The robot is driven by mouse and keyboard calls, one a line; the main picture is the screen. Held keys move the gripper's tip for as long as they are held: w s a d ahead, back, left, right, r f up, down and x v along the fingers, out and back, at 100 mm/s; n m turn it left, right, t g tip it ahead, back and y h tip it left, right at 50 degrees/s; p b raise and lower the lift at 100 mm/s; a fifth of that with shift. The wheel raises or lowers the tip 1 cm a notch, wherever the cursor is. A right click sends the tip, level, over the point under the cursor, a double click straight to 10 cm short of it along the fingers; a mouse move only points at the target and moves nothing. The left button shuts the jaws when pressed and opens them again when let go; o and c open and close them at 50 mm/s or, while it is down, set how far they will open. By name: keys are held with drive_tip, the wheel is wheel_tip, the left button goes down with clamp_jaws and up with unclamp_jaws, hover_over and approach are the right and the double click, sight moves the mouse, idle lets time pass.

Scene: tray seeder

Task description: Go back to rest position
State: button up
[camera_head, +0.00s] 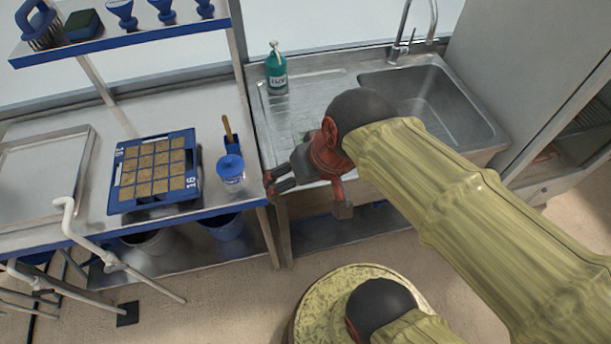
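My gripper (272,184) hangs at the end of my yellow-sleeved arm, in front of the sink unit's left part. Its dark fingers point left, towards the gap between the bench and the sink. I see nothing held in it, but the fingers are small and seen edge-on, so I cannot tell how far apart they are. The blue seeding tray (122,196) lies on the steel bench to the left, with brown, soil-like square cells in it. A clear jar with a blue lid (230,168) stands on the bench between the tray and my gripper.
A green bottle (276,72) stands on the sink's drainboard, left of the basin (440,98). A blue holder (232,143) with a wooden-handled tool is behind the jar. A metal tray (40,170) lies far left. A shelf (130,38) runs above the bench. White pipe-like parts (110,262) stick out in front.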

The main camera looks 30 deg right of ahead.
drive_tip(key=shift+s+d+r+n+t+h, duration=0.1)
drive_tip(key=shift+s+r+n+t+h, duration=0.1)
drive_tip(key=shift+r+n, duration=0.25)
drive_tip(key=shift+s+d+r+n+t+h, duration=0.1)
drive_tip(key=shift+s+r+n+t+h, duration=0.1)
drive_tip(key=shift+r+n, duration=0.25)
